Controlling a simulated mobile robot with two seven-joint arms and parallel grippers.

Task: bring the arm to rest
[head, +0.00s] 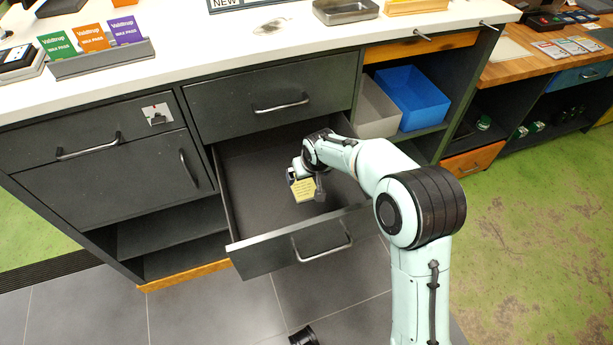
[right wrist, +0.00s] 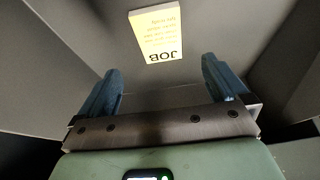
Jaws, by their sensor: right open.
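My right arm reaches from the right over the open drawer (head: 262,170) of the dark cabinet. My right gripper (head: 303,187) is inside the drawer's outline in the head view. In the right wrist view its two blue fingers are spread apart with nothing between them, so the right gripper (right wrist: 164,82) is open and empty. A yellow card (right wrist: 157,33) with "JOB" printed on it shows beyond the fingertips, apart from them. The card (head: 303,190) also shows in the head view, partly covered by the gripper. My left gripper is not in view.
The drawer's front panel (head: 290,246) stands out over the grey tiled floor. A blue bin (head: 412,97) and a grey bin (head: 376,110) sit on the right shelf.

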